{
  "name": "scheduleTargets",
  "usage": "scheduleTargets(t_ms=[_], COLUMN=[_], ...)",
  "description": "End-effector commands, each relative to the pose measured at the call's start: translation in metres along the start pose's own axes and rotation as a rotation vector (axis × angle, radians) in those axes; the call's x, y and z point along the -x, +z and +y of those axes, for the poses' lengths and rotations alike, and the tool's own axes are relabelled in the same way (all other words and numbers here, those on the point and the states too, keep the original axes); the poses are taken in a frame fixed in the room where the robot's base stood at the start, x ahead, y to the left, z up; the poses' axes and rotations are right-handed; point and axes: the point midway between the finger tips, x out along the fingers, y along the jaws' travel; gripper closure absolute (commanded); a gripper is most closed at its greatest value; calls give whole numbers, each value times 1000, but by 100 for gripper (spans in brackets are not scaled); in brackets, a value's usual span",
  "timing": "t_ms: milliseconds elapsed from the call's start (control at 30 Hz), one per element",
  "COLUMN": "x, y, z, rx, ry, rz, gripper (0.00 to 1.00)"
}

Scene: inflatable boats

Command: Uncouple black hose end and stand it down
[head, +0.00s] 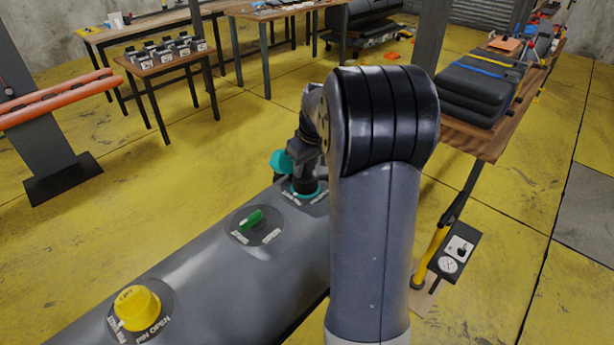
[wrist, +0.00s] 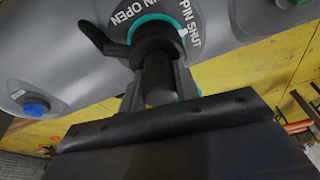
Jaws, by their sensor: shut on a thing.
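The grey boat tube (head: 200,285) runs across the lower left of the head view. Near its right end is a valve with a teal ring (head: 306,189), marked PIN OPEN and PIN SHUT in the wrist view (wrist: 187,22). The black hose end (wrist: 157,72) stands over this ring, with a dark curved part sticking out to its left. I cannot tell whether it is locked in. My gripper (wrist: 160,95) is shut around the black hose end. In the head view my gripper (head: 303,160) shows just above the valve, partly hidden by my arm.
A green valve (head: 250,221) and a yellow cap (head: 137,307) sit along the tube. A blue cap (wrist: 36,107) shows in the wrist view. A yellow pump with a gauge (head: 450,262) stands at right. Tables (head: 165,62) stand behind; yellow floor lies open between.

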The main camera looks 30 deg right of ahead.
Motion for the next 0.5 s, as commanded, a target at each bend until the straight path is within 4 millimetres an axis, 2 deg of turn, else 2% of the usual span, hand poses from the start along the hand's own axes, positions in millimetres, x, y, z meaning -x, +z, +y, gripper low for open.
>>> scheduleTargets(t_ms=[33,200,500], x=[-6,-5,-5], y=[5,5,5], z=[0,-1,-1], rx=[41,156,178], ry=[-18,-48,-53], rz=[-16,-16,-15], gripper=[95,95,95])
